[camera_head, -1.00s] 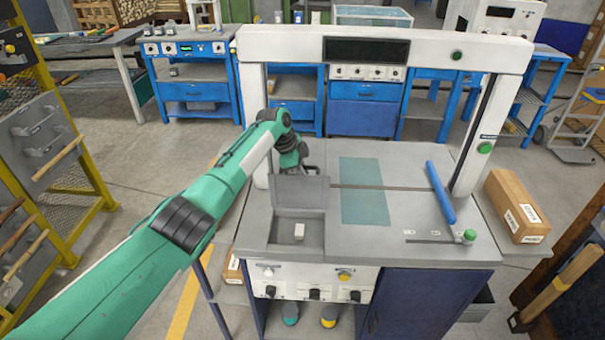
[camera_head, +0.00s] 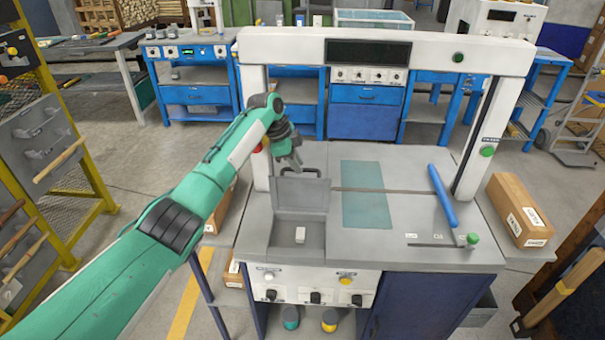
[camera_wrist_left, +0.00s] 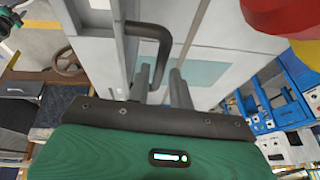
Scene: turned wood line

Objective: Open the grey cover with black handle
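The grey cover (camera_head: 301,195) stands upright at the back of a shallow recess (camera_head: 257,236) in the bench top, so the recess is open. Its black handle (camera_wrist_left: 152,38) shows clearly in the left wrist view, at the cover's upper edge. My left gripper (camera_head: 293,165) is just above and behind the cover's top edge. My right gripper is not in view.
A white gantry frame (camera_head: 390,48) spans the bench over my left gripper. A red and yellow object (camera_wrist_left: 285,18) is close by in the left wrist view. A blue bar (camera_head: 442,195) and a cardboard box (camera_head: 519,210) are at the right. The middle of the bench is clear.

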